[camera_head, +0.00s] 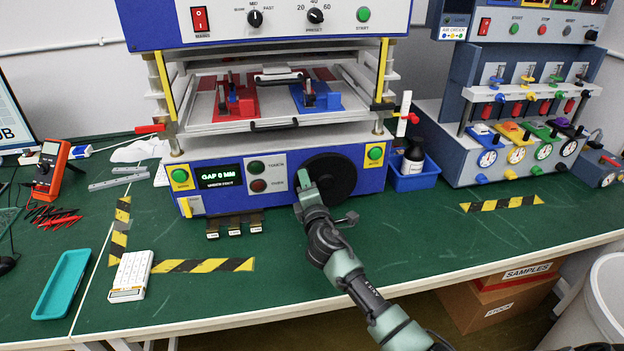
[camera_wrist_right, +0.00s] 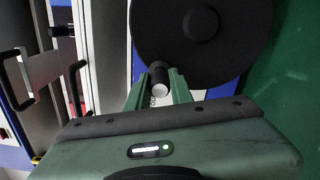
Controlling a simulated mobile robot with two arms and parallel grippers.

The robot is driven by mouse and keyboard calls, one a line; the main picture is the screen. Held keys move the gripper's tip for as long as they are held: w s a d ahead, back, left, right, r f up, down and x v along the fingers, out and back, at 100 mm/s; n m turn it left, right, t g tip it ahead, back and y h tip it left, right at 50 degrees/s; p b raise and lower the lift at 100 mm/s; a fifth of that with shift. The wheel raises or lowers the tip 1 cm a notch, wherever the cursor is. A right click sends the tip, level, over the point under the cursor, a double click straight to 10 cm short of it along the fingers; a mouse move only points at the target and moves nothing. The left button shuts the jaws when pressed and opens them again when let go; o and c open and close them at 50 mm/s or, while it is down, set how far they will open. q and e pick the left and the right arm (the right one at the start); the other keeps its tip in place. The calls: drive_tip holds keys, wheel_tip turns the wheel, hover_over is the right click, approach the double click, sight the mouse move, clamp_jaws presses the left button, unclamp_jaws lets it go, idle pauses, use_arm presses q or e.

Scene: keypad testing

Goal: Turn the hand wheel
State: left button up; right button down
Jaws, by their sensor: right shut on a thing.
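The hand wheel (camera_head: 333,180) is a black disc on the blue lower front panel of the press machine. In the wrist view the wheel (camera_wrist_right: 205,62) fills the upper middle, with a round hub. A small handle (camera_wrist_right: 160,82) with a pale end sticks out at its lower left rim. My right gripper (camera_head: 306,186) is at the left side of the wheel. In the wrist view its two green fingers (camera_wrist_right: 160,90) are on either side of the handle, shut on it. My left gripper is in neither view.
A white keypad (camera_head: 131,275) and a teal tray (camera_head: 62,284) lie at the front left. The green table's front middle is clear.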

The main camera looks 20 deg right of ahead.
drive_tip(key=f+n, duration=0.1)
drive_tip(key=a+f+n, duration=0.1)
drive_tip(key=n, duration=0.1)
drive_tip(key=f+n+b, duration=0.1)
drive_tip(key=shift+w+a+f+n, duration=0.1)
drive_tip(key=shift+a+f+n, duration=0.2)
drive_tip(key=shift+n, duration=0.1)
drive_tip(key=shift+f+n+b, duration=0.4)
drive_tip(key=shift+f+n, duration=0.9)
drive_tip(key=shift+n, duration=0.6)
drive_tip(key=c, duration=1.3)
unclamp_jaws()
drive_tip(key=shift+o, duration=0.2)
approach(297, 183)
drive_tip(key=s+f, duration=0.2)
drive_tip(key=shift+s+a+f, duration=0.25)
drive_tip(key=shift+s+f, duration=0.05)
